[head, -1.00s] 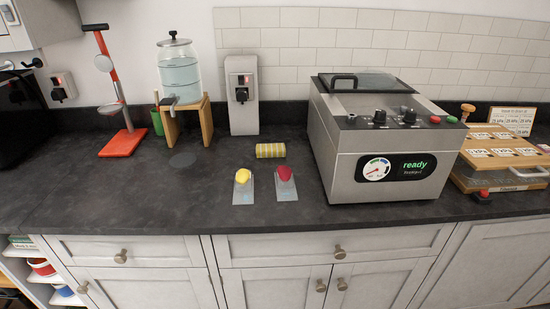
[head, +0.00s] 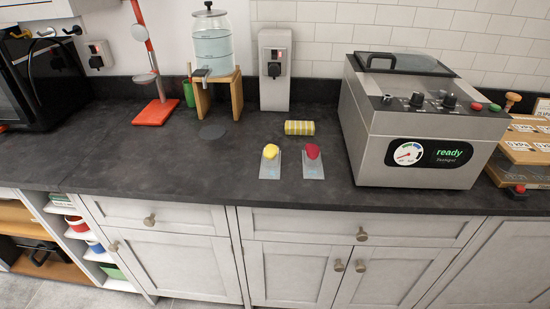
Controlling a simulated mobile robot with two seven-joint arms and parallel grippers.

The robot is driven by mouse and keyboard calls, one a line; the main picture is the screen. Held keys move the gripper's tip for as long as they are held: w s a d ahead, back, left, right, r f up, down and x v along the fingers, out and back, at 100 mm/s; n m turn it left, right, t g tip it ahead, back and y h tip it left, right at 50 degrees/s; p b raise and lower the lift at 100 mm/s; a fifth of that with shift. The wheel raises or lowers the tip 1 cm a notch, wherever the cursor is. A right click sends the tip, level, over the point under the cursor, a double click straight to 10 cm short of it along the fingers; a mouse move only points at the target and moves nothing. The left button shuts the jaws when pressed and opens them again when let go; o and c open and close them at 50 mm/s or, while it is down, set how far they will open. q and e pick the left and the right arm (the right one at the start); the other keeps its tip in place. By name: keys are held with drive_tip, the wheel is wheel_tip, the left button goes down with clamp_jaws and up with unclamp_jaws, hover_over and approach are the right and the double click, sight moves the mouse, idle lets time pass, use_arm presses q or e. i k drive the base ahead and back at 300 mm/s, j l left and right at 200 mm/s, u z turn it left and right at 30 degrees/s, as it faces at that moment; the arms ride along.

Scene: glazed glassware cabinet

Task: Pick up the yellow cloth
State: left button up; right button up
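A small yellow-and-white striped roll (head: 299,128), which looks like rolled cloth, lies on the dark countertop (head: 110,150) left of the vacuum machine. In front of it, a plain yellow lump (head: 270,152) sits on a small clear-grey plate (head: 270,168). A dark pink lump (head: 313,151) sits on a matching plate (head: 313,169) to its right. I cannot tell what the lumps are made of. Neither of my grippers is in view.
A steel machine with a "ready" display (head: 425,120) stands on the right. Behind are a grey socket box (head: 275,70), a water jar (head: 213,45) on a wooden stand (head: 237,95) and a red-based stand (head: 155,112). The counter's left-middle is clear.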

sight(291, 128)
drive_tip(key=i+j, duration=0.1)
drive_tip(key=j, duration=0.35)
drive_tip(key=j+u, duration=0.1)
drive_tip(key=j, duration=0.35)
drive_tip(key=i+j, duration=0.15)
drive_tip(key=j, duration=0.25)
drive_tip(key=i+j+u, duration=0.1)
drive_tip(key=j, duration=0.35)
